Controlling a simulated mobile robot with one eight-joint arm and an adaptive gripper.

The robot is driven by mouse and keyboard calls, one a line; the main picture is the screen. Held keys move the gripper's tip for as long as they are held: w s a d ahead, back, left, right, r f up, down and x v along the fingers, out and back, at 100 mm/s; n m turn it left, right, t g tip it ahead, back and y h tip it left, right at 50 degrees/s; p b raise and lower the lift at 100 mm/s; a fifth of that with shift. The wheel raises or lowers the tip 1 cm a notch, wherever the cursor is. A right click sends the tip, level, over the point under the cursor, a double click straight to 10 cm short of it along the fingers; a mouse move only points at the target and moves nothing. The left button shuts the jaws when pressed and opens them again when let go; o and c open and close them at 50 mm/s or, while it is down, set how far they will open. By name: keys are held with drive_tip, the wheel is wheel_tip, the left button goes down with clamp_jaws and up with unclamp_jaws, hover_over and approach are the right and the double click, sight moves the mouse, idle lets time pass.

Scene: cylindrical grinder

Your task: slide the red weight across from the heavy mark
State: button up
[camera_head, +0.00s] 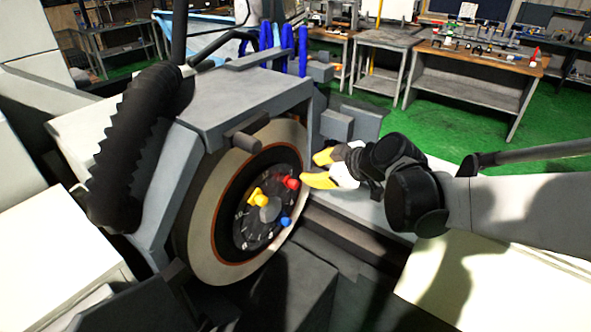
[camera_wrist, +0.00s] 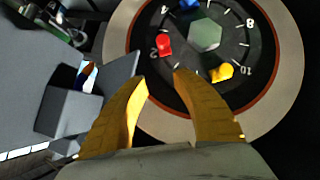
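The red weight (camera_head: 291,183) sits on the dark numbered dial (camera_head: 247,231) of the grinding wheel. In the wrist view the red weight (camera_wrist: 163,45) is close to the number 2, ahead of my fingers and a little left. The yellow weight (camera_head: 258,197) sits near the 10 in the wrist view (camera_wrist: 221,72). The blue weight (camera_head: 286,221) is on the dial's other side, at the top edge of the wrist view (camera_wrist: 190,4). My gripper (camera_head: 318,170) has yellow fingers, parted and empty, just right of the red weight. No heavy mark can be made out.
A grey hexagonal hub (camera_wrist: 205,34) stands at the dial's middle. The pale wheel rim (camera_head: 207,254) surrounds it. A grey guard (camera_head: 240,95) covers the wheel's top, and a grey block (camera_wrist: 68,112) lies left of my fingers in the wrist view.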

drive_tip(key=n+t+y+b, duration=0.1)
drive_tip(key=t+y+b, duration=0.1)
drive_tip(key=b, duration=0.5)
approach(296, 185)
drive_tip(key=b+x, duration=0.3)
drive_tip(key=x, duration=0.8)
drive_tip(key=shift+w+a, duration=0.15)
drive_tip(key=shift+w, duration=0.1)
clamp_jaws()
